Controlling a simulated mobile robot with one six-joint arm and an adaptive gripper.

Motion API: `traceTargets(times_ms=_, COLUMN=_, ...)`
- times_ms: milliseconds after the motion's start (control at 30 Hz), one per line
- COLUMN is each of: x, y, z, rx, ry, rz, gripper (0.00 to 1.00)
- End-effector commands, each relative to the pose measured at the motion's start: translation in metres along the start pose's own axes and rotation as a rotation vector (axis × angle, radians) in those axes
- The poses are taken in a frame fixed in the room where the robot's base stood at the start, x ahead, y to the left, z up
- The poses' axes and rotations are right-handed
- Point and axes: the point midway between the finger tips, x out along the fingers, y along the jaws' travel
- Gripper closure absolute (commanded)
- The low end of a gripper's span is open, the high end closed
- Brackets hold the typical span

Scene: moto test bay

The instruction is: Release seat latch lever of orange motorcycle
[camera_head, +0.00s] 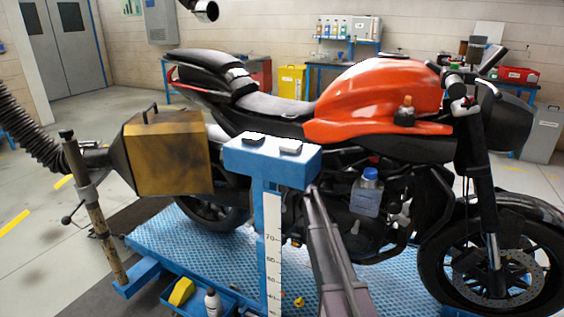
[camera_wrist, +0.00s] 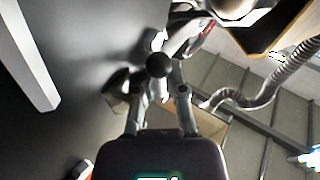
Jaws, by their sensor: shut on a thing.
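The orange motorcycle (camera_head: 375,88) stands side-on on a blue textured platform, with its black seat (camera_head: 275,106) left of the orange tank. In the wrist view my gripper (camera_wrist: 158,72) has its two fingers closed on either side of a round black knob (camera_wrist: 158,65), which looks like the end of the seat latch lever. The lever's shaft behind the knob is mostly hidden, and I cannot tell its angle. In the head view neither my gripper nor the lever can be made out; the blue stand and the bike's bodywork cover that area.
A blue post (camera_head: 272,162) with a measuring scale stands in front of the bike. A brass-coloured box (camera_head: 168,152) with a ribbed hose is at the tail. A bottle with a blue cap (camera_head: 367,192) is before the engine. Floor at far left is mostly open.

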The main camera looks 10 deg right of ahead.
Motion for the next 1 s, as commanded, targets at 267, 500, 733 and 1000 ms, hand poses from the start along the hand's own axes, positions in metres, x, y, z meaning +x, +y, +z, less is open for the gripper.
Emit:
traceTargets(times_ms=267, x=0.0052, y=-0.0051, z=0.0034, rx=0.049, ry=0.079, rz=0.010, gripper=1.00)
traceTargets(times_ms=500, x=0.0078, y=-0.0072, z=0.0027, rx=0.087, ry=0.139, rz=0.022, gripper=1.00)
traceTargets(times_ms=733, x=0.0082, y=-0.0076, z=0.0008, rx=0.094, ry=0.152, rz=0.026, gripper=1.00)
traceTargets(times_ms=1000, x=0.0081, y=-0.0078, z=0.0008, rx=0.095, ry=0.151, rz=0.026, gripper=0.57)
